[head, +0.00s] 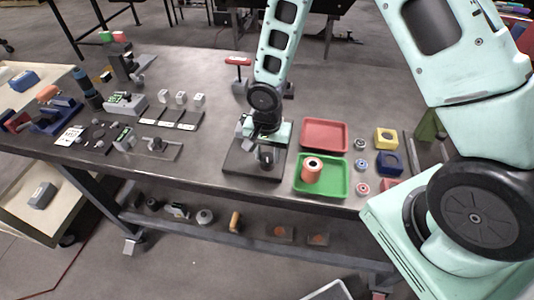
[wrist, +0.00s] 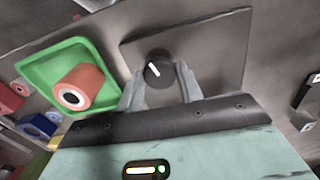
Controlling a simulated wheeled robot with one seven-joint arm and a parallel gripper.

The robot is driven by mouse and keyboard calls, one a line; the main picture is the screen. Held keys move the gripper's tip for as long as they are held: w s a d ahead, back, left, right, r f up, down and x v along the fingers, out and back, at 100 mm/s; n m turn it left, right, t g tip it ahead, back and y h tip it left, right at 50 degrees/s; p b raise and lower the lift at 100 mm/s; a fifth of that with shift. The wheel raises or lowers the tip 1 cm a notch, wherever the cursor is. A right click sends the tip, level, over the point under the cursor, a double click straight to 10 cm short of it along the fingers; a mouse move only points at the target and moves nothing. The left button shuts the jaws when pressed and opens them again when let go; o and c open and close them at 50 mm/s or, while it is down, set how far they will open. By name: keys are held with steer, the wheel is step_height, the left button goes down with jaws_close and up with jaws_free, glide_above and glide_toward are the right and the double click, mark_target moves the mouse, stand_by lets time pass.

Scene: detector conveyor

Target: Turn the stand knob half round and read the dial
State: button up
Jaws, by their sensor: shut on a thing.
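In the wrist view, a round black knob (wrist: 157,66) with a white pointer line sits on a dark plate (wrist: 218,45). The line slants from upper left to lower right. My gripper (wrist: 160,78) is shut on the knob, with one grey finger on each side of it. In the head view, my gripper (head: 266,153) points down over the dark stand plate (head: 240,168) near the table's front edge. There the knob is largely hidden by the gripper. I cannot make out a dial face in either view.
Right of the stand are a red tray (head: 325,122) and a green tray (head: 338,188) holding a salmon-coloured roll (head: 312,170). Blue and yellow blocks and small rings lie beyond. Several fixtures and small parts fill the table's left half. A red-topped T-handle (head: 238,61) stands behind.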

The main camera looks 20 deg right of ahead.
steer(key=n+b, duration=0.1)
steer(key=n, duration=0.3)
steer(key=shift+n, duration=0.3)
steer(key=n, duration=0.4)
steer(key=shift+n+b, duration=0.3)
steer(key=shift+b, duration=0.05)
steer(key=n, duration=0.4)
steer(key=shift+n, duration=0.3)
steer(key=n, duration=0.3)
steer(key=shift+r+n, duration=0.1)
steer(key=shift+n, duration=0.2)
steer(key=n, duration=0.3)
steer(key=shift+n+p, duration=0.3)
steer(key=shift+p, duration=0.05)
steer(key=n, duration=0.3)
steer(key=shift+w+n+p, duration=0.1)
steer(key=shift+n+p, duration=0.2)
steer(key=shift+p, duration=0.1)
steer(key=n+p, duration=0.1)
steer(key=n, duration=0.2)
steer(key=shift+n, duration=0.3)
steer(key=shift+n+p, duration=0.6)
steer(key=shift+n, duration=1.3)
